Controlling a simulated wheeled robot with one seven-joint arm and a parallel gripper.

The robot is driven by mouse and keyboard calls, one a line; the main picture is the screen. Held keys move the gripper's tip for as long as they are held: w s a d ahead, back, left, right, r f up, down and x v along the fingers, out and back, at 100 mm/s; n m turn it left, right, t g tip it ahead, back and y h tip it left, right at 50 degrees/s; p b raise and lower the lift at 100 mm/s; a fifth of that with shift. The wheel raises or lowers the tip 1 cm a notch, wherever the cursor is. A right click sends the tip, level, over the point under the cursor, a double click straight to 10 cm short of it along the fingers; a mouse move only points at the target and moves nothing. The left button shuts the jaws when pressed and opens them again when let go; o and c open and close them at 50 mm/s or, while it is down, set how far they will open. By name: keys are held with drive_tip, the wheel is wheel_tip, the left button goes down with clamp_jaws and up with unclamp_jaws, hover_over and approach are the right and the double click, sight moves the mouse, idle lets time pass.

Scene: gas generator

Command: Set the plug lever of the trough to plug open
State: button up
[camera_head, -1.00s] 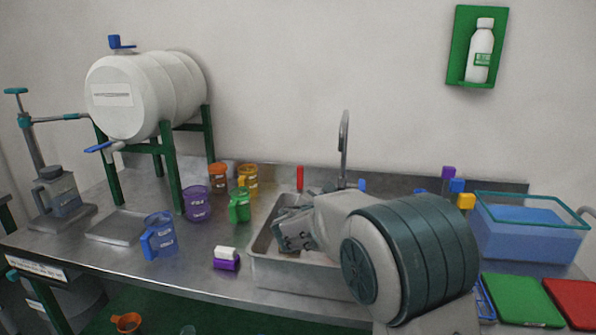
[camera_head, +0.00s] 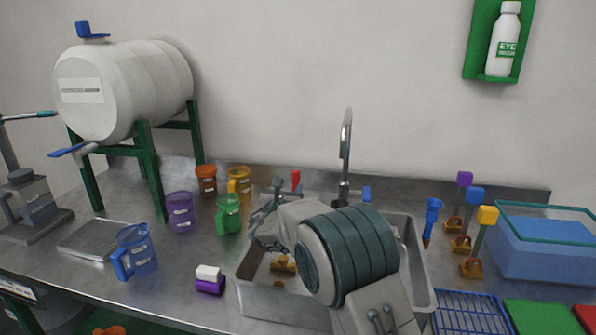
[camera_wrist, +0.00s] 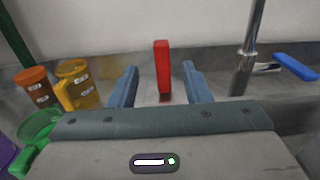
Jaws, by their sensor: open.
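A red upright lever (camera_head: 296,180) stands at the back left of the steel sink trough (camera_head: 424,275); I take it as the plug lever, though no label shows. In the wrist view the red lever (camera_wrist: 163,67) is upright, ahead of and between the two fingers. My gripper (camera_wrist: 159,84) is open and empty, and I see no contact with the lever. In the head view my gripper (camera_head: 268,208) is over the trough's left back part, near the lever. My arm hides part of the trough. A brass-coloured piece (camera_head: 283,265) shows inside the trough.
A tap (camera_head: 346,150) with a blue handle (camera_head: 367,194) rises right of the lever. Orange (camera_head: 206,181), yellow (camera_head: 239,180), green (camera_head: 228,215) and purple (camera_head: 180,212) mugs stand left of the trough. A clear-blue water tank (camera_head: 540,250) sits at the right.

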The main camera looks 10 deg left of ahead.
sight(295, 176)
drive_tip(key=w, duration=0.3)
drive_tip(key=w+p, duration=0.1)
drive_tip(key=w, duration=0.3)
drive_tip(key=w+p, duration=0.1)
drive_tip(key=w, duration=0.3)
drive_tip(key=shift+w+d, duration=0.2)
drive_tip(key=shift+d, duration=0.05)
drive_tip(key=shift+c, duration=0.3)
